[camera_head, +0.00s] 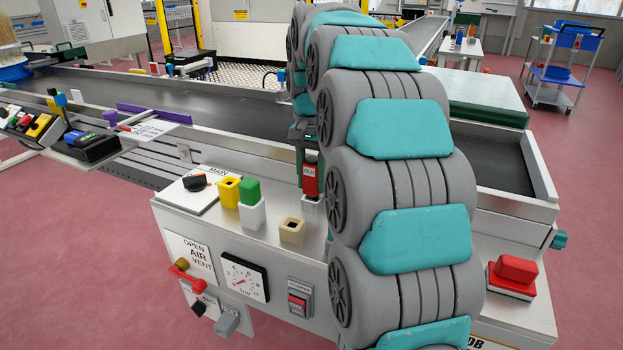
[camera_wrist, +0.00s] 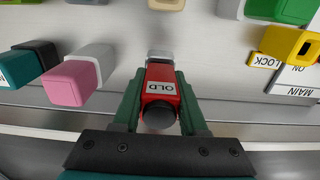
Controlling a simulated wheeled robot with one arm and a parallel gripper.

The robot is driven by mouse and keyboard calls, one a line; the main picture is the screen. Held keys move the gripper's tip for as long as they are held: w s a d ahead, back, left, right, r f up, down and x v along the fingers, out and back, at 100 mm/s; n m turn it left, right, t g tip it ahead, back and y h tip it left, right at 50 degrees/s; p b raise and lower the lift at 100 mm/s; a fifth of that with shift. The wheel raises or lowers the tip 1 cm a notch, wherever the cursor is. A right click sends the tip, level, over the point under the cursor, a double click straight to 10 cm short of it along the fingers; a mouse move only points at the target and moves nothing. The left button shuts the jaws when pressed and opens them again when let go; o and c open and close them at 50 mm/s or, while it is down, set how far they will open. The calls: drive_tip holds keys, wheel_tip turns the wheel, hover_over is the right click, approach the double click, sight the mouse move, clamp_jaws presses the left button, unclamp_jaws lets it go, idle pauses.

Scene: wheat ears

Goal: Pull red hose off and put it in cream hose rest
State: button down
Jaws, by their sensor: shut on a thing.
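The red hose end (camera_head: 311,182), labelled OLD, stands upright over a white-grey fitting (camera_head: 312,205) on the metal console top. My gripper (camera_wrist: 160,92) is shut on the red hose (camera_wrist: 160,88), with one green finger along each side. The grey fitting (camera_wrist: 160,55) shows at the hose's far end; whether the two are joined I cannot tell. The cream hose rest (camera_head: 291,230) is an empty square holder left of and nearer than the hose. Its edge also shows at the top of the wrist view (camera_wrist: 166,4). My arm hides the area right of the hose.
A yellow holder (camera_head: 229,191) and a white block with a green block (camera_head: 249,192) on it stand left of the cream rest. A black switch (camera_head: 195,182) sits on the MAIN plate. A pink block (camera_wrist: 72,84) is near the hose. A conveyor runs behind.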

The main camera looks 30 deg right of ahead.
drive_tip(key=shift+r, duration=0.1)
drive_tip(key=shift+r+p, duration=0.5)
drive_tip(key=shift+r, duration=0.6)
